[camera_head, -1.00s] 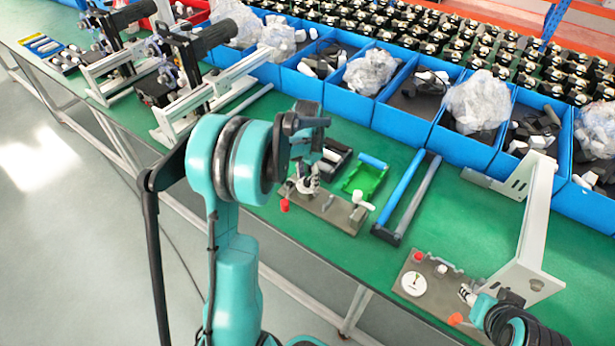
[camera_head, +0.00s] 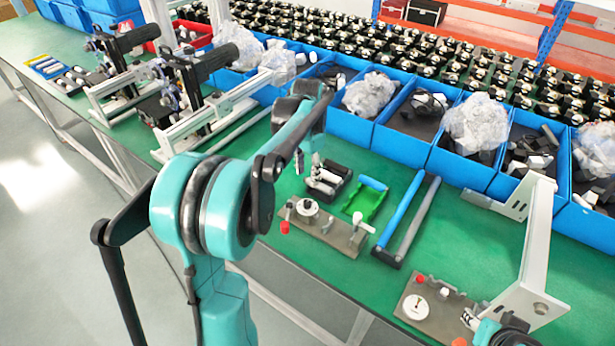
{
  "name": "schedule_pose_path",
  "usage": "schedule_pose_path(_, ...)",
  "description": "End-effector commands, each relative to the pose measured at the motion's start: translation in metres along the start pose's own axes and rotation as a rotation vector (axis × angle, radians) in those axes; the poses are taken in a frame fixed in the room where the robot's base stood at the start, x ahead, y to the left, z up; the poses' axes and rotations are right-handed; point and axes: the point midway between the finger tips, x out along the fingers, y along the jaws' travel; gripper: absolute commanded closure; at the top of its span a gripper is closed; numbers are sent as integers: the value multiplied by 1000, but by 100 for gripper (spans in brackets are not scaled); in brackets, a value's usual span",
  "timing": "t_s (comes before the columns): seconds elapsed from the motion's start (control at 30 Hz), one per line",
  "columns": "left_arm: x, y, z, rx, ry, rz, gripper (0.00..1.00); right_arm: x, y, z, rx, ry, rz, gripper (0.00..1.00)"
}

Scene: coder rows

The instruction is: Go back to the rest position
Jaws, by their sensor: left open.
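My left arm rises from the bottom left in teal and black, and its wrist bends down over the green table. My right gripper (camera_head: 470,319) shows only partly at the bottom right, low beside the second fixture plate. Its jaws are too small and cut off to read.
A fixture plate (camera_head: 342,235) with a dial and a second plate (camera_head: 425,315) stand near the front edge. A green tray (camera_head: 366,200), a blue bar (camera_head: 402,209), a white bracket (camera_head: 533,250) and blue bins (camera_head: 403,142) lie around. Two machines stand left.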

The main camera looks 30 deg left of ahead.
Motion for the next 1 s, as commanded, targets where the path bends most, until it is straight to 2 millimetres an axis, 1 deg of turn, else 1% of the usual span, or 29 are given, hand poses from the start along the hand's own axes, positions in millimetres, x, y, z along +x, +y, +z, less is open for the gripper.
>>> schedule_pose_path(0.4,0,0,0,0,1,0,57,0,0,0,0,0,0,60)
schedule_pose_path(0.47,-1,3,1,-3,5,-4,57,0,0,0,0,0,0,60)
schedule_pose_path(0.53,-5,12,4,-11,19,-13,57,1,0,1,0,0,0,60)
schedule_pose_path(0.57,-7,17,5,-16,30,-21,57,2,0,1,0,0,0,60)
schedule_pose_path(0.67,-16,42,16,-48,82,-51,57,4,0,3,0,0,0,60)
schedule_pose_path(0.8,-25,87,39,-111,189,-96,57,8,0,6,0,0,0,60)
schedule_pose_path(0.9,-24,116,57,-156,273,-118,57,11,0,8,0,0,0,60)
schedule_pose_path(1.0,-18,144,77,-200,358,-129,57,13,0,10,0,0,0,60)
